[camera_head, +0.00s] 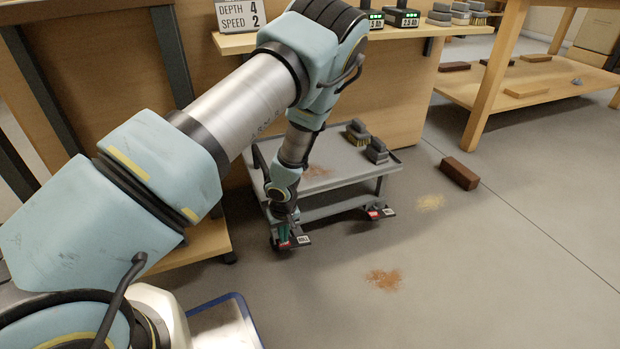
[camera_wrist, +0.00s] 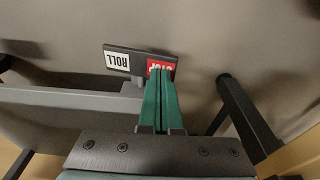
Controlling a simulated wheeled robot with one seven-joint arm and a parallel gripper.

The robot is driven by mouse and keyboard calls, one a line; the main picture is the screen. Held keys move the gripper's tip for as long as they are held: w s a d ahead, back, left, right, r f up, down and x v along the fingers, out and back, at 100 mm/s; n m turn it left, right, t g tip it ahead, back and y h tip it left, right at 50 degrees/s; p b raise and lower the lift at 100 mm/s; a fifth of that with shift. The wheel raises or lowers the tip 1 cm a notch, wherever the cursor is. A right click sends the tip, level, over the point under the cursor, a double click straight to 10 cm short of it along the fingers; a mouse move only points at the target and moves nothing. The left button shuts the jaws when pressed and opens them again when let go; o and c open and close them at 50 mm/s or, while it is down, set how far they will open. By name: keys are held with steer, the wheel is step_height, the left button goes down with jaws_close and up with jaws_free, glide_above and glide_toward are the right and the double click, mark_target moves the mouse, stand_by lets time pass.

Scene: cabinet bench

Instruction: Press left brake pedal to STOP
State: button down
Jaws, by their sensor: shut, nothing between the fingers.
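A low grey cart (camera_head: 350,178) stands on the floor with two brake pedals at its front, each with a red and a white end. The left brake pedal (camera_head: 301,240) is at the cart's front left corner; the right brake pedal (camera_head: 376,214) is further right. My gripper (camera_head: 285,240) points down at the left pedal. In the wrist view its green fingers (camera_wrist: 158,80) are shut and empty, with the tips over the red STOP end of the pedal (camera_wrist: 138,62). The white end reads ROLL. I cannot tell whether the tips touch the pedal.
Two brushes (camera_head: 376,150) sit on the cart top. A brown brick (camera_head: 459,173) lies on the floor to the right, near yellow and orange debris patches (camera_head: 384,280). A wooden bench (camera_head: 400,80) stands behind the cart. The floor right of the cart is mostly clear.

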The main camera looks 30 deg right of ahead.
steer(key=shift+f+b, duration=0.65)
steer(key=shift+b, duration=0.05)
stand_by(0.4)
steer(key=shift+r+p, duration=2)
steer(key=shift+r, duration=1.6)
